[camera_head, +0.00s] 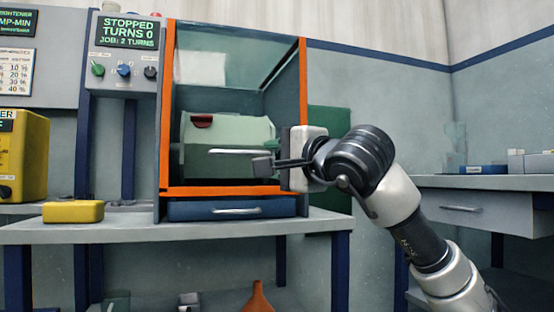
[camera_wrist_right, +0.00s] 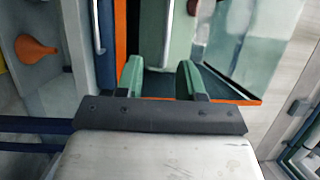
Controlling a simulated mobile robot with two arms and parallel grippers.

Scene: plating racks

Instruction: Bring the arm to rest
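My right arm comes in from the right in the head view. Its gripper (camera_head: 264,165) points left at the front of an orange-framed cabinet (camera_head: 164,120), in front of a pale green barrel (camera_head: 225,133) with a red patch on top and a light bar along its front. In the right wrist view the two green-looking fingers (camera_wrist_right: 161,78) stand apart with nothing seen held between them. I cannot tell from the head view whether the fingertips touch the barrel. My left gripper is in neither view.
A panel (camera_head: 127,38) reads "STOPPED TURNS 0, JOB: 2 TURNS" above several knobs. A yellow block (camera_head: 73,212) lies on the bench (camera_head: 130,230). A blue drawer (camera_head: 228,208) sits under the cabinet. An orange funnel-shaped thing (camera_head: 258,298) is below. A side counter (camera_head: 470,183) stands right.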

